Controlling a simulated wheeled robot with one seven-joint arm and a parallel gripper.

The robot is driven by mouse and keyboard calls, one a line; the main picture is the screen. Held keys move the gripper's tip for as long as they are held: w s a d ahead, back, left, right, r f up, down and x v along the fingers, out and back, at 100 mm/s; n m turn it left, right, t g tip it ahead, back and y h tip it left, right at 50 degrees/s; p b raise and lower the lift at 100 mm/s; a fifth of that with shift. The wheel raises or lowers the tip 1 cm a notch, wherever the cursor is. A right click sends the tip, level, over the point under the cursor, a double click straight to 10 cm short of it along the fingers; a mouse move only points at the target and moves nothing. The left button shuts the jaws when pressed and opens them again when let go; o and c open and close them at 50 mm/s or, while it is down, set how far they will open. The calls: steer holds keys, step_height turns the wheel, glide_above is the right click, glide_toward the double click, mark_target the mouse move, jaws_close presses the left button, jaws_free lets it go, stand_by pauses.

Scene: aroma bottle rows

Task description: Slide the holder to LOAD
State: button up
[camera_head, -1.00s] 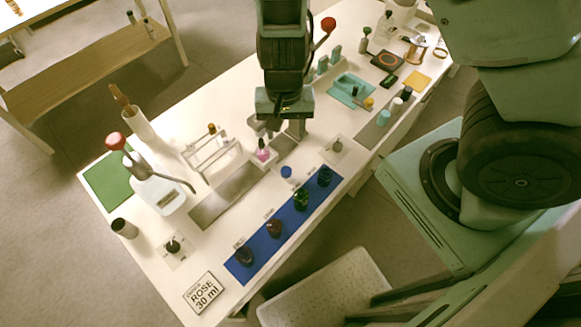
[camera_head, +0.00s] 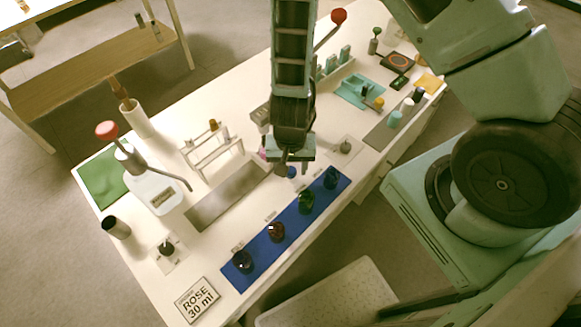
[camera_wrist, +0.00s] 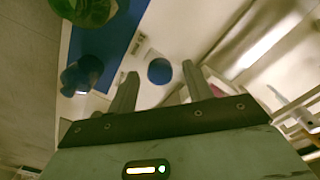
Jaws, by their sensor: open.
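My gripper (camera_head: 291,166) is open and points down near the blue cap (camera_head: 291,172) at the back edge of the blue mat. In the wrist view the blue cap (camera_wrist: 160,71) appears between the two separated fingertips, with nothing gripped. A bit of pink (camera_head: 262,154), seemingly the bottle at the holder, shows just left of my gripper. My arm hides most of the holder, so its exact place cannot be told. The grey metal track (camera_head: 228,196) runs diagonally toward my gripper. No LOAD marking can be read.
Several dark bottles stand on the blue mat (camera_head: 255,240). A white rack (camera_head: 212,150) stands behind the track. A red-knobbed dispenser (camera_head: 150,185) is at left, a ROSE 30 ml sign (camera_head: 198,299) in front. The metal track's left part is clear.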

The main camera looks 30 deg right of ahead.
steer(key=shift+f, duration=0.15)
jaws_close()
steer(key=s+a+p, duration=0.1)
steer(key=a, duration=0.2)
steer(key=s+a+p, duration=0.1)
steer(key=a, duration=0.3)
steer(key=s+a+p, duration=0.1)
steer(key=a, duration=0.2)
steer(key=shift+s+a+p, duration=0.2)
steer(key=shift+a+p, duration=0.1)
steer(key=shift+p, duration=0.05)
jaws_free()
step_height(320, 180, up, 17)
steer(key=p, duration=0.5)
steer(key=shift+r, duration=0.2)
